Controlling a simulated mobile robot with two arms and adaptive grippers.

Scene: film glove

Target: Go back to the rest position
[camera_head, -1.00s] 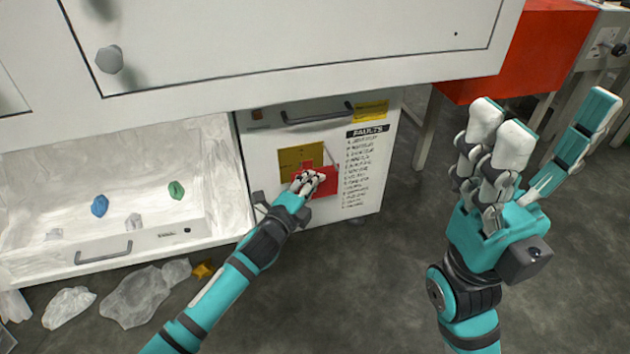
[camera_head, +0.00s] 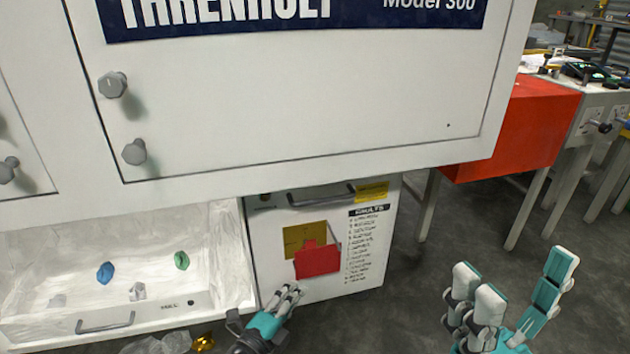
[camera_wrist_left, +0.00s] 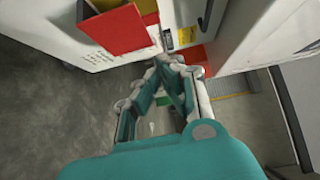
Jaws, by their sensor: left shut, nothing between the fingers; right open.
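My left gripper (camera_head: 287,297) is at the bottom middle of the head view, shut and empty. It is just below and left of the red card (camera_head: 318,260), apart from it as far as I can tell. In the left wrist view my left gripper (camera_wrist_left: 170,72) has its fingers drawn together with the grey floor behind them. The red piece (camera_wrist_left: 122,30) shows above it there. My right gripper (camera_head: 510,300) is open and empty at the bottom right of the head view, over the floor. Most of both arms is out of frame.
A white cabinet (camera_head: 300,100) fills the upper left. Its open drawer (camera_head: 215,270) holds a blue lump (camera_head: 105,272) and a green lump (camera_head: 182,260). A faults panel (camera_head: 370,245) hangs beside it. A red box (camera_head: 510,130) stands at right. Grey floor (camera_head: 420,270) is clear between.

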